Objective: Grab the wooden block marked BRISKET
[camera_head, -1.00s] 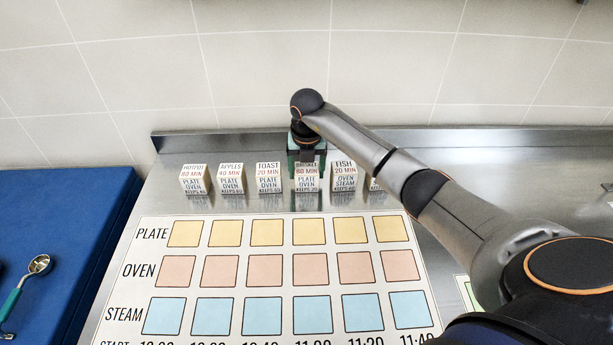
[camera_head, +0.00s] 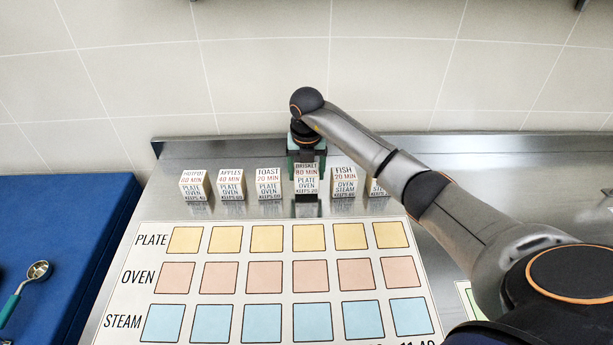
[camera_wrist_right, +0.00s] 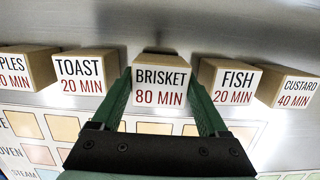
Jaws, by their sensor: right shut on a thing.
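The wooden block marked BRISKET (camera_head: 307,181) stands in the row of blocks at the back of the steel counter in the head view. It also shows in the right wrist view (camera_wrist_right: 160,84), with "80 MIN" on its top label. My right gripper (camera_head: 307,165) is over it from behind. Its green fingers (camera_wrist_right: 160,100) are on both sides of the block and shut on it. The block looks upright. My left gripper is in neither view.
The TOAST block (camera_head: 269,184) stands to the left and the FISH block (camera_head: 344,181) to the right, with small gaps. HOTPOT (camera_head: 195,186) and APPLES (camera_head: 231,185) are further left. CUSTARD (camera_wrist_right: 293,88) is partly behind my arm. A chart (camera_head: 345,260) with coloured squares lies in front.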

